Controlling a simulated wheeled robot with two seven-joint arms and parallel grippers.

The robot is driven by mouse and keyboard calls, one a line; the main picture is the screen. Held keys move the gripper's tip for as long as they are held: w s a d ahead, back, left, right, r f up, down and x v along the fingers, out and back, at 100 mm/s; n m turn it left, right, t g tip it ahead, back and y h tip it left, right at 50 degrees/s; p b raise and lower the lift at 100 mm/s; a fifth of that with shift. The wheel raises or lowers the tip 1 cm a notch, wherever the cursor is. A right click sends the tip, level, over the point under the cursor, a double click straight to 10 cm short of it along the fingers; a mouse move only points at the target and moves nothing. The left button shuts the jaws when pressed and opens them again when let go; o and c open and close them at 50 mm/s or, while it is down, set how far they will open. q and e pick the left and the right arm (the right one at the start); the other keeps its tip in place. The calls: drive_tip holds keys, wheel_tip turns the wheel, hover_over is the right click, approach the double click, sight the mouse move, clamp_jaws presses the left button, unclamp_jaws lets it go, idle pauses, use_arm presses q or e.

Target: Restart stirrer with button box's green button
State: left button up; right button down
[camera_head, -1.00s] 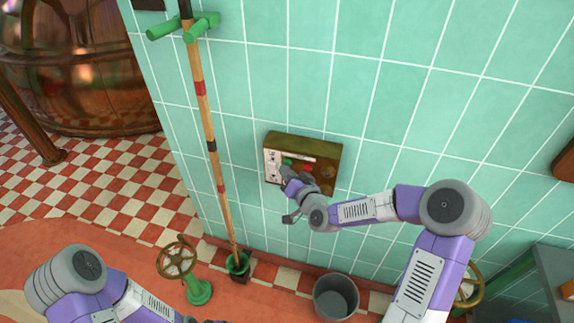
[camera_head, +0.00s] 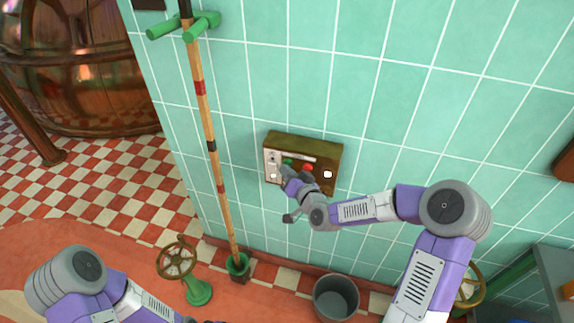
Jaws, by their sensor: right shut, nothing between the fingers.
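The button box (camera_head: 318,148) is a brown-olive box mounted on the tiled wall. Its face shows a green button (camera_head: 287,161) at the left and a red button (camera_head: 308,167) to its right. A bright white lamp (camera_head: 327,174) shows at the face's right end. My right gripper (camera_head: 283,172) is shut and empty, at the box's face just below the green button. I cannot tell whether its tips touch the button; the gripper hides the lower part of the face. My left arm is at the bottom left, with its gripper cut off by the frame's lower edge.
A long wooden pole (camera_head: 204,120) stands left of the box, its foot in a green holder (camera_head: 238,265). A valve wheel (camera_head: 177,258) on a green stand and a grey bucket (camera_head: 336,298) are below. A copper kettle (camera_head: 75,70) stands far left.

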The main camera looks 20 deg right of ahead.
drive_tip(key=shift+s+a, duration=0.35)
drive_tip(key=shift+s, duration=0.2)
drive_tip(key=s+a, duration=0.1)
drive_tip(key=s+a+b, duration=0.1)
drive_tip(key=s, duration=0.2)
drive_tip(key=shift+s+a, duration=0.1)
drive_tip(key=shift+a, duration=0.3)
idle(0.6)
drive_tip(key=s+a+f+n+g+y+p, duration=0.15)
drive_tip(key=s+f+g, duration=0.25)
drive_tip(key=f, duration=0.4)
drive_tip(key=s+a+f+g, duration=0.3)
drive_tip(key=s+f, duration=0.1)
drive_tip(key=f, duration=0.5)
drive_tip(key=s+f+g, duration=0.4)
drive_tip(key=s+f, duration=0.2)
drive_tip(key=s, duration=0.3)
drive_tip(key=s+a+f+n+g+p, duration=0.1)
drive_tip(key=s+f+g, duration=0.3)
drive_tip(key=s, duration=0.5)
wheel_tip(320, 180, down, 2)
drive_tip(key=shift+s+g, duration=0.15)
drive_tip(key=shift+g, duration=0.15)
